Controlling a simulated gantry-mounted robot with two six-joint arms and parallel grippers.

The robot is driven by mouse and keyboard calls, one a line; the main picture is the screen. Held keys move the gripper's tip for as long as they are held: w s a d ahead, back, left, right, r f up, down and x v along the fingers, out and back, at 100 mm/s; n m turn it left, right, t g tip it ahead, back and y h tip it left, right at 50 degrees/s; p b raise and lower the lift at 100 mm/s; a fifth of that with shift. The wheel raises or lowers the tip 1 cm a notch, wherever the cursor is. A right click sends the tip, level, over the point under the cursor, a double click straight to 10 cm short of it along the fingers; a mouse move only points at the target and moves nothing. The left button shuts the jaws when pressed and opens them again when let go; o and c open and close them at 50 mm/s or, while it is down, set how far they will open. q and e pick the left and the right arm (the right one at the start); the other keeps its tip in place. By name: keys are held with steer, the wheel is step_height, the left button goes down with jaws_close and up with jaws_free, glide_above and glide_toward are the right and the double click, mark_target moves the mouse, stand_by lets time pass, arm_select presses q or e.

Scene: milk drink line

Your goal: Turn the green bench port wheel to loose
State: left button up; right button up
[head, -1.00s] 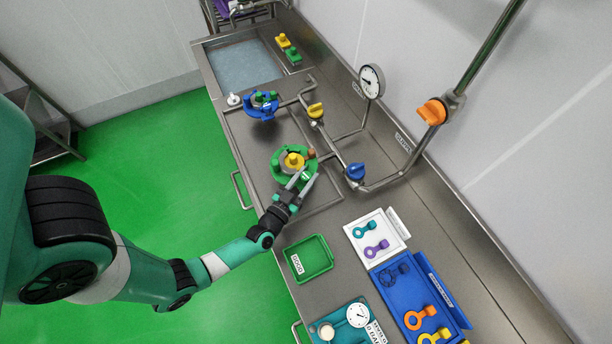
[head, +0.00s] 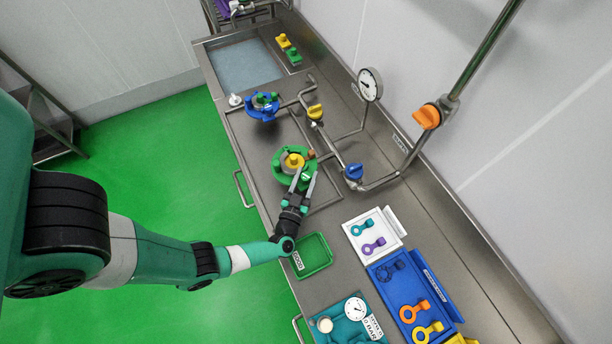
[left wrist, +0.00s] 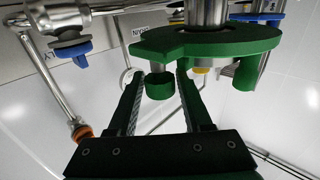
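The green port wheel (head: 279,167) lies on the steel bench, with a yellow knob (head: 293,160) at its centre. It shows from close by in the left wrist view (left wrist: 225,44), with a short green peg (left wrist: 159,86) on its rim. My left gripper (head: 306,178) is at the wheel's near edge. In the left wrist view its two fingers (left wrist: 157,98) stand apart, with the green peg between their tips. I cannot tell whether either finger touches the peg. My right gripper is not in view.
A blue port wheel (head: 252,110) is farther up the bench. Pipes with yellow (head: 315,112), blue (head: 354,171) and orange (head: 427,117) handles and a gauge (head: 370,84) run along the right. A green tray (head: 318,262) and a blue key tray (head: 397,299) lie nearer.

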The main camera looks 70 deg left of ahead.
arm_select(q)
steer(key=shift+o, duration=1.3)
steer(key=shift+s+d, duration=0.25)
steer(key=shift+d, duration=0.15)
steer(key=p+v, duration=0.1)
steer(key=v, duration=0.9)
steer(key=shift+s+d, duration=0.2)
steer(key=shift+s, duration=0.15)
steer(key=shift+a, duration=0.15)
